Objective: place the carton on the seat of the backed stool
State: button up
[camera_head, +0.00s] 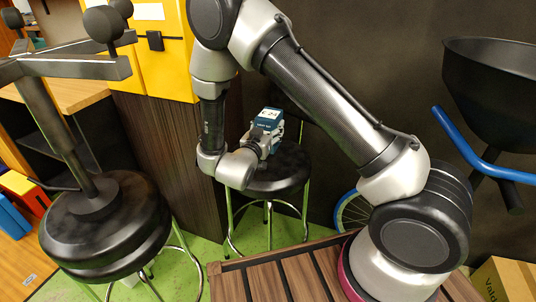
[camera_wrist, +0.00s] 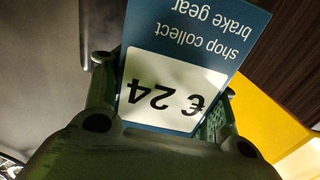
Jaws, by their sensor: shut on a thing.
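The carton (camera_head: 268,117) is a small blue box with a white price label. It fills the upper middle of the wrist view (camera_wrist: 195,50), where its printing reads upside down. My gripper (camera_head: 264,138) is shut on the carton, with one finger on either side of it in the wrist view (camera_wrist: 162,100). A stool with a round black seat (camera_head: 283,176) and green-tinted metal legs stands behind my gripper. A thin upright at its back suggests a backrest, mostly hidden. The carton appears above this seat; I cannot tell the gap between them.
Another black round stool (camera_head: 105,225) at the left carries a dark metal stand (camera_head: 75,145). A yellow cabinet (camera_head: 165,70) on a dark wooden base is behind. A black wheelbarrow-like tub (camera_head: 490,90) with a blue handle is at right. A cardboard box (camera_head: 505,280) is lower right.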

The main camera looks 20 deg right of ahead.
notch_tip(320, 180, down, 9)
jog(key=shift+f, duration=0.15)
dwell(0.4)
jog(key=o, duration=1.1)
jog(key=shift+f, duration=0.1)
jog(key=shift+o, duration=0.2)
jog(key=shift+s, duration=0.1)
jog(key=v, duration=1.1)
jog(key=shift+s+a, duration=0.2)
jog(key=shift+s, duration=0.15)
jog(key=shift+a, duration=0.1)
